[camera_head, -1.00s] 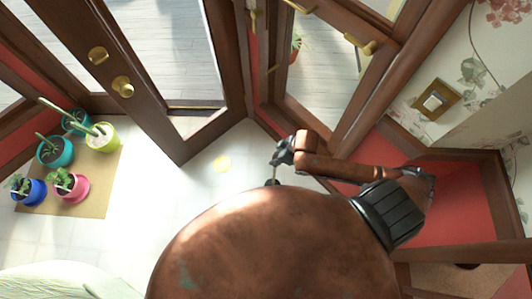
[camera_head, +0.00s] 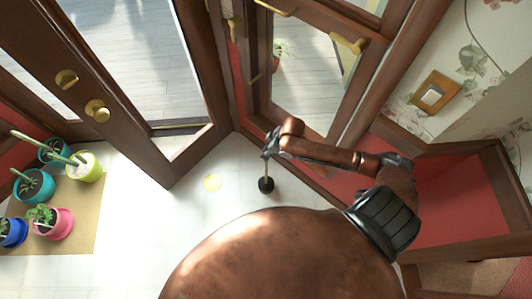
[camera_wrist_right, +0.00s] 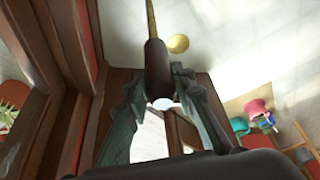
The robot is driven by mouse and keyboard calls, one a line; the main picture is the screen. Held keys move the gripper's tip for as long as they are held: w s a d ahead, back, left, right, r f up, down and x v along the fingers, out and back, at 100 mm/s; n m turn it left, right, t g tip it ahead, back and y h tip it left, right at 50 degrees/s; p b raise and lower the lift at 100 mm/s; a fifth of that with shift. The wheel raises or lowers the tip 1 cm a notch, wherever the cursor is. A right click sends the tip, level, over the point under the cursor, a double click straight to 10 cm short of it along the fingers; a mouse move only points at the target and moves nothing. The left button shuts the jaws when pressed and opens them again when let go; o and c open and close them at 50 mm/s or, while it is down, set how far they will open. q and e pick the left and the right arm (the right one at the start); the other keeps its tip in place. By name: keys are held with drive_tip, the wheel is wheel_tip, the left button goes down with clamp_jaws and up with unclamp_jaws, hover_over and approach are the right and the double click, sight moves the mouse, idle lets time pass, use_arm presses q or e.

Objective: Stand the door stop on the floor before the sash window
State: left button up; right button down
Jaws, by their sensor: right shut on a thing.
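The door stop shows in the head view as a round black base (camera_head: 266,185) with a thin upright rod above it. My right gripper (camera_head: 269,148) is at the top of that rod. In the right wrist view my gripper (camera_wrist_right: 157,95) is shut on a dark brown cylindrical part (camera_wrist_right: 157,68), with a brass rod (camera_wrist_right: 151,18) running from it past the top edge. I cannot tell whether the base touches the floor (camera_head: 160,225). A glazed wooden frame with brass handles (camera_head: 310,75) stands behind the gripper; it may be the sash window. My left gripper is not in view.
Several potted plants (camera_head: 35,185) stand on a tan mat (camera_head: 80,230) at left. A glazed door with brass knobs (camera_head: 97,110) stands at upper left. A red-panelled wooden frame (camera_head: 440,205) is at right.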

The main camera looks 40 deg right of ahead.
drive_tip(key=shift+w+d+f, duration=0.2)
drive_tip(key=shift+w, duration=0.25)
wheel_tip(320, 180, down, 2)
drive_tip(key=shift+w+f+b, duration=0.1)
drive_tip(key=shift+f+b, duration=0.15)
drive_tip(key=shift+b, duration=0.65)
drive_tip(key=shift+f, duration=0.2)
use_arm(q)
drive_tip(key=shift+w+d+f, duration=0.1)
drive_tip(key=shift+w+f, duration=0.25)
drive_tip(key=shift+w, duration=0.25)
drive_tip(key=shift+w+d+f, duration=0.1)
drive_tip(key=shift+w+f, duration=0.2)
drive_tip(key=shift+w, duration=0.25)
use_arm(e)
drive_tip(key=shift+f, duration=0.15)
drive_tip(key=c, duration=1.6)
unclamp_jaws()
drive_tip(key=shift+s+f, duration=0.2)
drive_tip(key=shift+f, duration=0.05)
drive_tip(key=shift+d+r, duration=0.1)
